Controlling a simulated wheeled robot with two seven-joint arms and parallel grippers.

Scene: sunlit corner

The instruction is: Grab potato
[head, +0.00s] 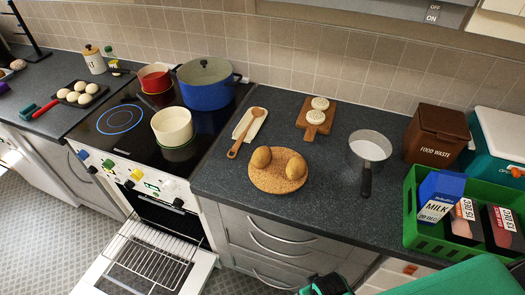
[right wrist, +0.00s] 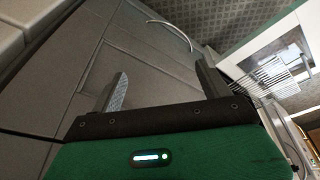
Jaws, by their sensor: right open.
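Two brown potatoes, a left one (head: 261,157) and a right one (head: 296,167), lie side by side on a round cork mat (head: 275,184) on the dark counter. My right arm comes in at the lower right of the head view, and a dark and green part of it shows at the bottom edge, below the counter front. In the right wrist view my right gripper (right wrist: 160,90) is open and empty, with grey cabinet fronts (right wrist: 150,45) beyond its fingers. No potato shows in that view. My left gripper is in neither view.
A wooden spoon (head: 240,140) on a white rest, a board (head: 314,122) with two round pale items and a pan (head: 369,150) surround the mat. A green crate (head: 425,240) with cartons stands right. The oven door (head: 150,255) hangs open.

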